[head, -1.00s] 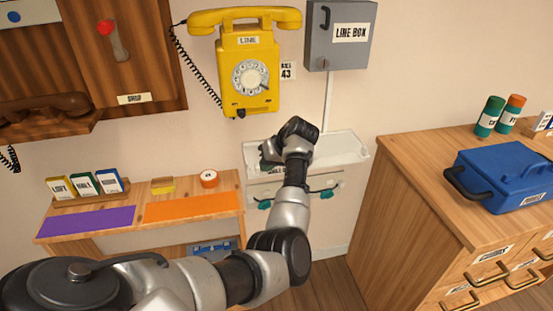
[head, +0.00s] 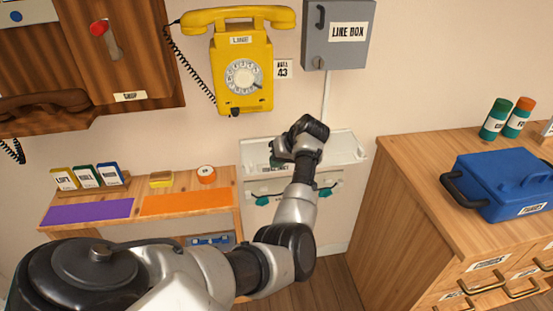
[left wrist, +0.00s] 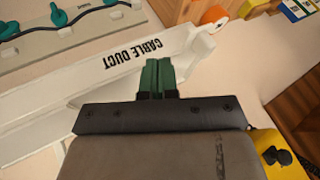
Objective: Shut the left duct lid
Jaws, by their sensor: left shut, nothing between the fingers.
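The white cable duct (head: 345,150) is on the wall below the yellow phone, and its pale, shelf-like top shows to the right of my gripper. In the left wrist view the duct (left wrist: 75,82) runs diagonally, with "CABLE DUCT" lettering beside my fingertips. I cannot tell which part is the left lid or how far open it stands. My left gripper (head: 284,163) is over the left part of the duct, and its wrist hides part of it. In the left wrist view its green fingers (left wrist: 157,68) are together and empty, close to the white surface. My right gripper is not in view.
The yellow phone (head: 242,65) hangs above the duct, beside the grey line box (head: 337,45). A panel with teal plugs and a dark cord (head: 325,190) is below. A wooden shelf (head: 225,178) is left; a cabinet (head: 420,155) with a blue case (head: 505,185) is right.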

